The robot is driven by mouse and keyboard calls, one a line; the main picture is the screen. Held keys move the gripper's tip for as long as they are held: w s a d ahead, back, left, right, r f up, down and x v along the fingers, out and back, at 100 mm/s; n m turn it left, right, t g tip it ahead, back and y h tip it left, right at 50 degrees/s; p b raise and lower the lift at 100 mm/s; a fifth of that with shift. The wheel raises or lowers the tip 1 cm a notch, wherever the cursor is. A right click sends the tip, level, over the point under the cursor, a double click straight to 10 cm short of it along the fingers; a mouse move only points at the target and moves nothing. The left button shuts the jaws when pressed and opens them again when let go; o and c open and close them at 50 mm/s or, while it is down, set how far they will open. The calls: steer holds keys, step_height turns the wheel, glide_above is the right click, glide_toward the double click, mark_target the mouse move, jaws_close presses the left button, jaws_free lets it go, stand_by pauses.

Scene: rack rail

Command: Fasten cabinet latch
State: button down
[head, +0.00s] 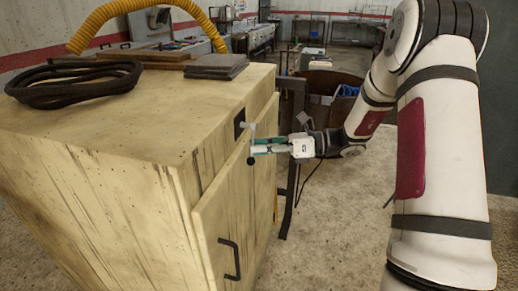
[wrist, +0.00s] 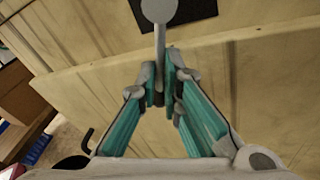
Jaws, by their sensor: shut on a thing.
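The wooden cabinet (head: 95,165) stands at the left in the head view. Its door (head: 232,205) has a black bar handle (head: 229,259) low down and stands slightly proud of the frame; I cannot tell whether it is fully closed. The latch is a grey lever (wrist: 160,52) with a round end on a black plate (head: 239,123) above the door; the plate also shows in the wrist view (wrist: 202,8). My gripper (head: 257,149) is at the door's upper edge. In the wrist view its teal fingers (wrist: 161,88) are shut on the lever's lower end, which they partly hide.
A coiled black hose (head: 75,83), a yellow hose (head: 100,14) and dark flat pads (head: 215,66) lie on the cabinet top. A dark round bin (head: 325,95) stands behind my arm. The floor (head: 325,235) before the door is clear.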

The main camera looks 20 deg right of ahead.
steer(key=shift+w+d+f+n+h, duration=0.1)
steer(key=shift+w+d+n+h, duration=0.25)
steer(key=shift+n, duration=0.45)
steer(key=shift+w+d+n+h, duration=0.25)
steer(key=shift+w+n, duration=0.15)
steer(key=shift+n, duration=0.4)
steer(key=c, duration=1.8)
jaws_free()
steer(key=shift+o, duration=0.2)
steer(key=v, duration=1.2)
steer(key=shift+s+f, duration=0.1)
steer(key=shift+s, duration=0.05)
